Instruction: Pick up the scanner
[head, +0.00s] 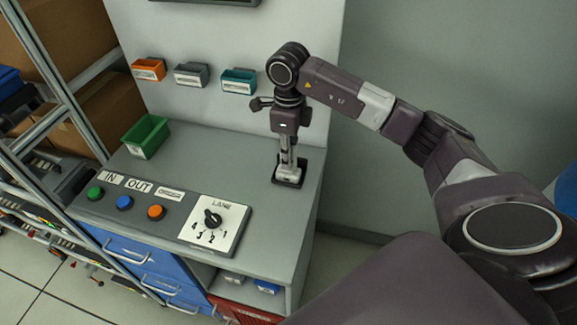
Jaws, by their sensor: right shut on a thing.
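The scanner (291,168) is a small, pale grey and dark thing at the right end of the grey worktop. It stands in or on a dark base (289,182); I cannot tell whether it is lifted clear of it. My right gripper (287,158) points straight down from above and is shut on the scanner. The fingers hide much of the scanner's upper part. My left gripper is not in view.
A control panel (172,199) with three buttons and a lane dial (212,218) lies along the worktop's front. A green bin (146,137) stands at the back left. Small orange, grey and teal bins hang on the back panel. The worktop's middle (220,160) is clear.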

